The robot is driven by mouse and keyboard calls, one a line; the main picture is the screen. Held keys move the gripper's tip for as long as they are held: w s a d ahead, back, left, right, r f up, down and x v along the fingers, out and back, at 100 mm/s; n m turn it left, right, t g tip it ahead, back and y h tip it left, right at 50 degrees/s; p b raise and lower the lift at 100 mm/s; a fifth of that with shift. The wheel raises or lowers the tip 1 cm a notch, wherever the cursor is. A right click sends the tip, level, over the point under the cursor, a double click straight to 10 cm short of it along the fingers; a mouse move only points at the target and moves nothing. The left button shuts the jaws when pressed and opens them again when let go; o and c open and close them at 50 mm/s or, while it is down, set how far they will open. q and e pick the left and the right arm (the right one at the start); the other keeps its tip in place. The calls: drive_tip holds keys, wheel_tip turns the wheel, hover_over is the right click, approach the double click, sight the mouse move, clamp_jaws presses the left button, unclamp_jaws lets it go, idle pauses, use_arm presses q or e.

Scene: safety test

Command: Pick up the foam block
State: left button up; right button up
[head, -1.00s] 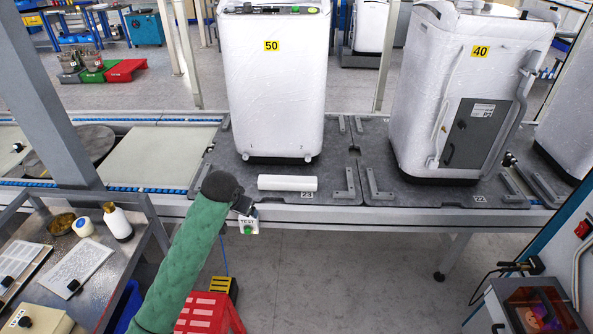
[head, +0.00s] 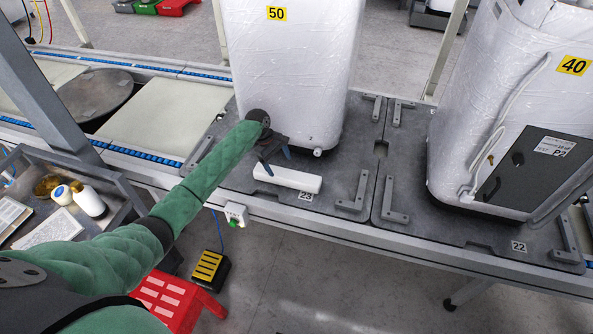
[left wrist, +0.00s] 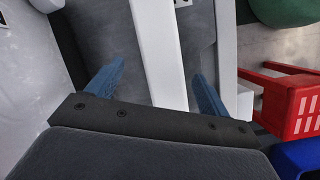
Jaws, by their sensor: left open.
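The white foam block (head: 290,180) lies on the dark pallet (head: 345,150) marked 23, in front of the white machine labelled 50 (head: 290,70). In the head view my left gripper (head: 277,158) is just above and behind the left part of the block. In the left wrist view my left gripper (left wrist: 155,90) is open, with one blue finger on each side of the long white foam block (left wrist: 160,50). The fingers do not visibly touch it. My right gripper is not in view.
A second white machine labelled 40 (head: 500,100) stands on the right pallet. L-shaped brackets (head: 360,195) rise from the pallets. A red step stool (head: 175,300) stands on the floor and shows in the left wrist view (left wrist: 290,100). A side table with bottles (head: 88,200) is at left.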

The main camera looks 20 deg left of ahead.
sight(286, 173)
use_arm(q)
drive_tip(key=shift+d+n, duration=0.25)
drive_tip(key=shift+n, duration=0.45)
drive_tip(key=shift+d+r+n, duration=0.1)
drive_tip(key=shift+r+n, duration=0.1)
drive_tip(key=shift+n, duration=0.4)
drive_tip(key=shift+r+n+h, duration=0.1)
drive_tip(key=shift+n+h, duration=0.2)
drive_tip(key=shift+n, duration=0.8)
drive_tip(key=shift+p+x, duration=0.5)
drive_tip(key=shift+x, duration=1)
drive_tip(key=p+x, duration=0.2)
drive_tip(key=x, duration=0.2)
drive_tip(key=shift+s, duration=0.2)
drive_tip(key=shift+f, duration=0.55)
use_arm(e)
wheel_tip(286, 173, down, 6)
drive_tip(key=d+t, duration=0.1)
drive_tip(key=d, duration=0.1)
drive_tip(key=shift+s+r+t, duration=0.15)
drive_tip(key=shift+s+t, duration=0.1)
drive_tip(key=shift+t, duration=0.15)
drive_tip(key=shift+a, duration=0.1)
